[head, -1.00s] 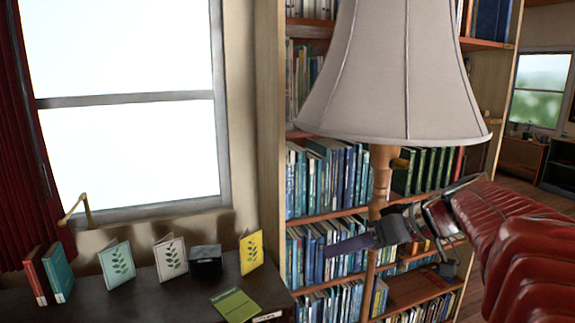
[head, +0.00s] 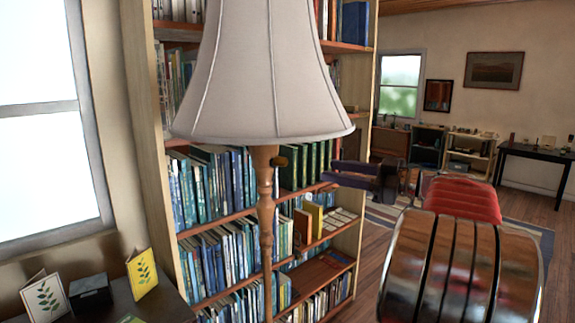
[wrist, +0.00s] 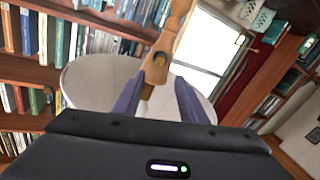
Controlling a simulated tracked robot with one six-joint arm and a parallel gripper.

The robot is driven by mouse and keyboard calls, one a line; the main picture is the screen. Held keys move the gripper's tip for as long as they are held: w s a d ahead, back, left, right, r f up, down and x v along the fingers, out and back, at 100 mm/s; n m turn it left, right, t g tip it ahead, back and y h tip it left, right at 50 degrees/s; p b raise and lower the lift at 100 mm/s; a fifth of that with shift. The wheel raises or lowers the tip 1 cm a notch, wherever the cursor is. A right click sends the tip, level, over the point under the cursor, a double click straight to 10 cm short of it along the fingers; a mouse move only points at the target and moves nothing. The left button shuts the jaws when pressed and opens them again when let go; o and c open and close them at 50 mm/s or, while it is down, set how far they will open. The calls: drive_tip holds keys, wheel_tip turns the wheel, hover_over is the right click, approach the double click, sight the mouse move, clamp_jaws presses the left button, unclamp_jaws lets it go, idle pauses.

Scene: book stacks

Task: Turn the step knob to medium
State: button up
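A floor lamp has a pale shade (head: 262,85) and a turned wooden stem (head: 265,205). The small dark step knob (head: 279,161) sticks out of the stem just below the shade. In the wrist view the brassy knob (wrist: 160,58) faces the camera on the wooden stem. My gripper (head: 328,172) is to the right of the stem, close to knob height, its fingers pointing left. In the wrist view my gripper (wrist: 156,85) is open and empty, its fingers apart below the knob in the picture. I cannot read the knob's setting.
A bookshelf (head: 145,150) full of books stands behind the lamp. At the lower left a dark table holds a yellow card (head: 142,274) and a black box (head: 91,293). Wooden floor (head: 365,265) with a rug is open to the right.

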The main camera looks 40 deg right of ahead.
sight(286, 164)
drive_tip(key=shift+w, duration=0.15)
drive_tip(key=x, duration=1.3)
drive_tip(key=shift+w+a, duration=0.25)
drive_tip(key=shift+w, duration=0.05)
clamp_jaws()
